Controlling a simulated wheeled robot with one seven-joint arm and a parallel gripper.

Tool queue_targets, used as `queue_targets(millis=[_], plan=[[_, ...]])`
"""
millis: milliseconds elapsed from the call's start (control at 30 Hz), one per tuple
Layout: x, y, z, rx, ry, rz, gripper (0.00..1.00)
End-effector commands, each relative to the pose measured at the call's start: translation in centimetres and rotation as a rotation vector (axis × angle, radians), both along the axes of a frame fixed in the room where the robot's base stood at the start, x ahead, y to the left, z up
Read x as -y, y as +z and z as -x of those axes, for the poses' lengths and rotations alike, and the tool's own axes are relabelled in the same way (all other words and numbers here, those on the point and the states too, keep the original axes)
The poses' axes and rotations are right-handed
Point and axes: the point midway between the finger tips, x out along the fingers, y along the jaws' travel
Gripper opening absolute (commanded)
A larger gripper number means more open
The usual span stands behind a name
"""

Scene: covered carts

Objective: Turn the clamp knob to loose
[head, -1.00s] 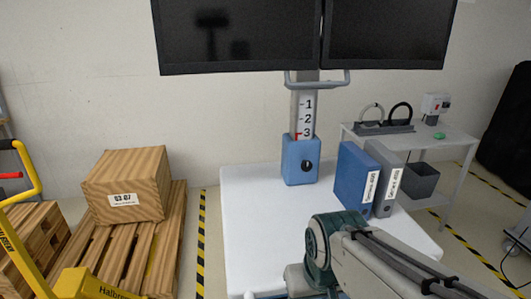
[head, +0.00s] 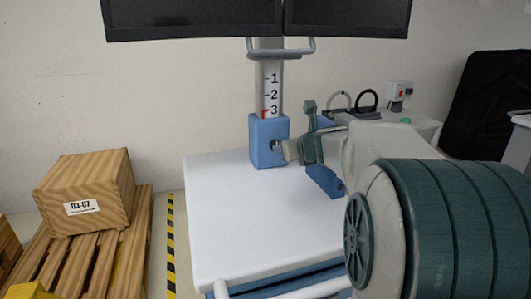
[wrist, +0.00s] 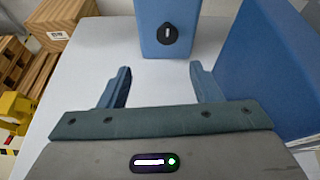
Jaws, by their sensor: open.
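The clamp is a blue block (head: 262,133) on the monitor post, at the far edge of the white cart top. Its black knob (wrist: 167,33) faces me in the wrist view, with a white mark standing about upright. In the head view the knob is partly hidden by my gripper (head: 284,150). In the wrist view my gripper (wrist: 160,72) is open and empty. Its two fingers point at the block, one on each side of the knob's line, with a gap short of the knob.
A blue binder (wrist: 265,75) stands close to the right of my gripper. Two monitors (head: 345,18) hang above, with a handle bar (head: 282,50) below them. A numbered scale (head: 270,93) has a red pointer near 3. The white cart top (head: 235,215) is clear at left.

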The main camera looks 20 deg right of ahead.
Motion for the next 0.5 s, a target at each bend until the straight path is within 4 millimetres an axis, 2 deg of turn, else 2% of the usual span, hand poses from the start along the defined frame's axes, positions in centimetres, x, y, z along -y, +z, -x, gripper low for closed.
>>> queue_targets(millis=[100, 267, 500], plan=[[1.1, -0.1, -0.7, 0.015, -0.053, -0.062, 0.58], [1.2, -0.7, -2.1, 0.015, -0.057, -0.072, 0.58], [1.1, -2.5, -6.1, 0.014, -0.054, -0.07, 0.58]])
